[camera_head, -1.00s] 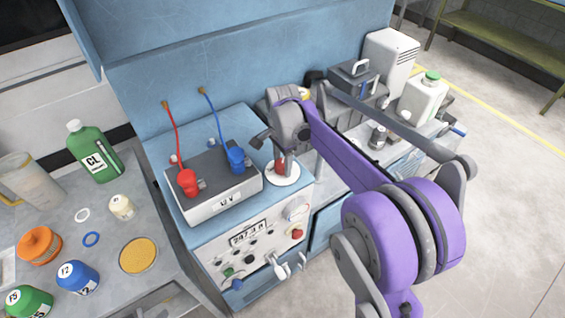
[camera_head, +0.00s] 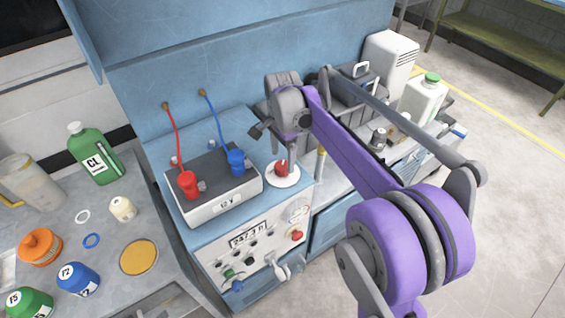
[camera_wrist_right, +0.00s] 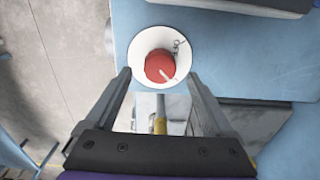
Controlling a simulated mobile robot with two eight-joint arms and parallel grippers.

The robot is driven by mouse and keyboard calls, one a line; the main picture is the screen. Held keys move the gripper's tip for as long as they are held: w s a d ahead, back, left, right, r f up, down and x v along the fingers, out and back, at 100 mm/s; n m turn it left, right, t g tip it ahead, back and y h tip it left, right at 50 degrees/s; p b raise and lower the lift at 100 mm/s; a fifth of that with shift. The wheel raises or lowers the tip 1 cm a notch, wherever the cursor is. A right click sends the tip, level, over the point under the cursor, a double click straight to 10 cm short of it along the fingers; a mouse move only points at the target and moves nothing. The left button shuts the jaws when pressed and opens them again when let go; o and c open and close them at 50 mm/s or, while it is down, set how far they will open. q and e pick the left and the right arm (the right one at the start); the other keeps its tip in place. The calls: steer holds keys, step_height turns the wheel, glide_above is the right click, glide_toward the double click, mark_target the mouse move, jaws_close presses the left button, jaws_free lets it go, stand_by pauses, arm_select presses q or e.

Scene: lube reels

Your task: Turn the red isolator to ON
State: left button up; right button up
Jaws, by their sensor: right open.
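The red isolator (camera_head: 281,168) is a red rotary knob on a round white plate (camera_head: 290,182), on top of the blue cabinet beside the battery. In the right wrist view the red knob (camera_wrist_right: 157,64) shows a pale pointer line towards the lower right. Small dark marking is on the plate at upper right, too small to read. My right gripper (camera_wrist_right: 158,77) is open and empty. Its fingertips appear on either side of the knob's lower part, apart from it. In the head view the right wrist hangs above the plate. My left gripper is not in view.
A battery (camera_head: 213,185) with red and blue clamps stands left of the isolator. A panel (camera_head: 245,250) with a display and several knobs is on the cabinet front. The left bench (camera_head: 110,245) holds several bottles and tubs. A white jug (camera_head: 422,98) stands at the right.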

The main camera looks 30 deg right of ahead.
mark_target(283, 165)
step_height(283, 165, up, 7)
stand_by(0.7)
